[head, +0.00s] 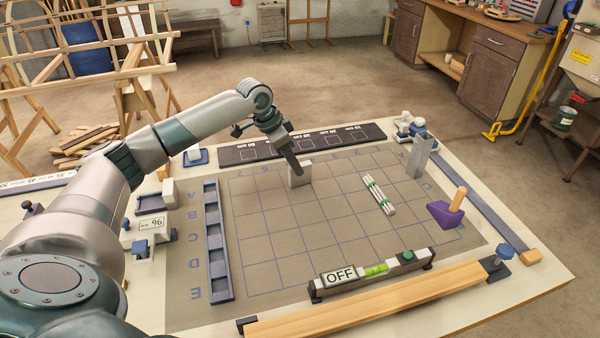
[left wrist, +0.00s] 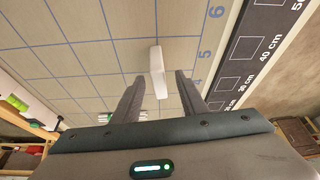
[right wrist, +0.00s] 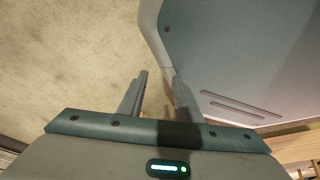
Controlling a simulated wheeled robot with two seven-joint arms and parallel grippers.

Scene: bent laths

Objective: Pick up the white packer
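The white packer (head: 300,176) is a pale upright block on the gridded mat (head: 270,235), near its far edge. My left gripper (head: 295,168) points down at it from above and partly overlaps it in the head view. In the left wrist view, the packer (left wrist: 158,72) shows between and beyond the two spread fingers, with gaps visible on both sides. No grip on it shows. My right gripper (right wrist: 158,92) is open and empty in the right wrist view, over bare floor and beside a grey-green surface. It is not in the head view.
A dark ruler strip (head: 335,142) lies behind the packer. The mat's middle is clear.

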